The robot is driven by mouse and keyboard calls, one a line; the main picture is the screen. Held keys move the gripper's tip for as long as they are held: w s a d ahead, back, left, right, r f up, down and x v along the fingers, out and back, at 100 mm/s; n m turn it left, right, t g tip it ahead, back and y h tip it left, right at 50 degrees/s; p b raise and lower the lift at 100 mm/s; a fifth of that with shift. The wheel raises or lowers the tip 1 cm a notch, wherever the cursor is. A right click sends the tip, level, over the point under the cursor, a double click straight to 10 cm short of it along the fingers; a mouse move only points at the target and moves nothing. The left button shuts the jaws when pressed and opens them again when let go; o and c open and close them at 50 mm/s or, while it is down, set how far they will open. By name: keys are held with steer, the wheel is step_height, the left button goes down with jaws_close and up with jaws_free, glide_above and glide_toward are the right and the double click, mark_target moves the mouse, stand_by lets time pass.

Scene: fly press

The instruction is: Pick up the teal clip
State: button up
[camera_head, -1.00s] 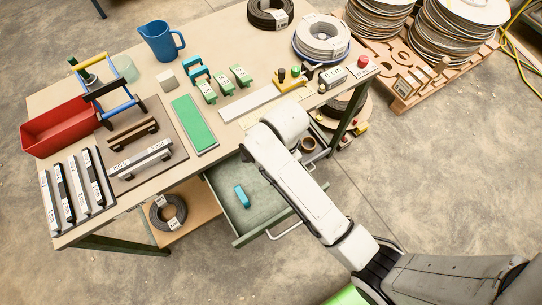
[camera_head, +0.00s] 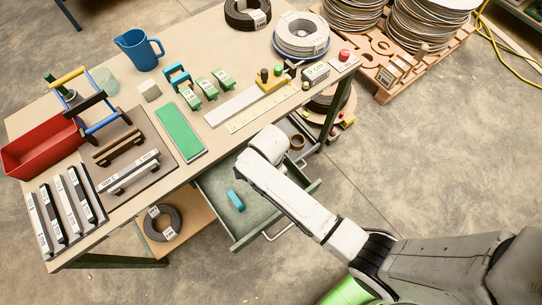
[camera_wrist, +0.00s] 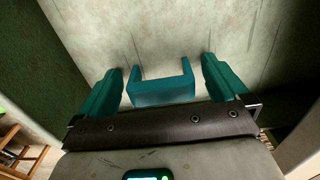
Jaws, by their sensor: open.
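The teal clip (camera_head: 236,200) lies on the floor of the open drawer (camera_head: 214,192). In the wrist view the clip (camera_wrist: 162,91) is a U-shaped bracket with its two arms pointing away from my palm. My gripper (camera_wrist: 162,76) is open, with one teal finger on each side of the clip. Gaps show between the clip and both fingers, and the jaws hold nothing. I cannot tell the exact height of the fingertips over the drawer floor. My gripper does not show in the head view.
The drawer walls stand close around my gripper; a dark green wall (camera_wrist: 268,100) is at the right. Another teal bracket (camera_head: 177,77) stands on the workbench (camera_head: 205,112) above, near green blocks (camera_head: 207,88). A red bin (camera_head: 42,150) is at the left.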

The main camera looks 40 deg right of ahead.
steer(key=shift+f, duration=0.2)
steer(key=shift+c, duration=0.5)
steer(key=c, duration=0.9)
steer(key=shift+r, duration=0.1)
steer(key=shift+c, duration=0.2)
